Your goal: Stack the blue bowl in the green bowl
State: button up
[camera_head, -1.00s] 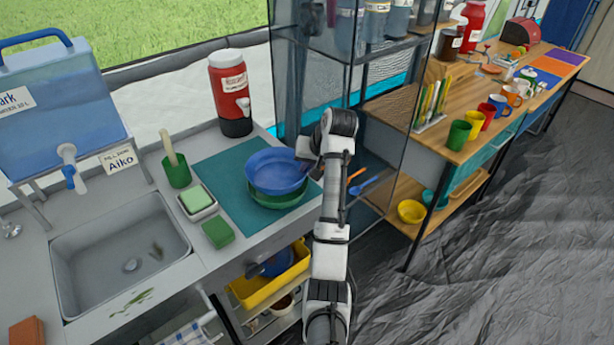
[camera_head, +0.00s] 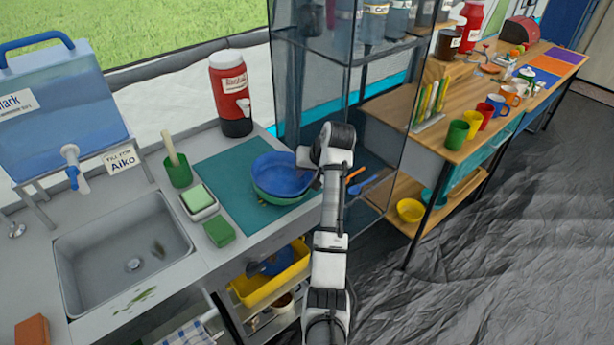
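The blue bowl (camera_head: 283,172) is nested in the green bowl (camera_head: 268,193), with its rim close to the green rim. The green bowl stands on the teal mat (camera_head: 225,175) on the counter. My gripper (camera_head: 314,176) is at the right edge of the bowls. Its fingertips are hidden behind my arm and the bowl rim, so whether it still grips the blue bowl does not show.
A red jug (camera_head: 231,95) stands behind the mat. A green cup (camera_head: 177,171), a soap dish (camera_head: 200,204) and a green sponge (camera_head: 219,232) are left of it. A glass-sided cabinet (camera_head: 385,140) rises close to the right of my arm. The mat's left part is clear.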

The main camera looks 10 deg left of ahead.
jog(key=shift+s+a+f+g, duration=0.1)
jog(key=shift+s+f+g, duration=0.1)
jog(key=shift+f, duration=0.3)
jog(key=shift+s+f+g, duration=0.1)
jog(key=shift+s+f, duration=0.1)
jog(key=shift+f, duration=0.25)
jog(key=v, duration=1.2)
jog(key=shift+w, duration=0.25)
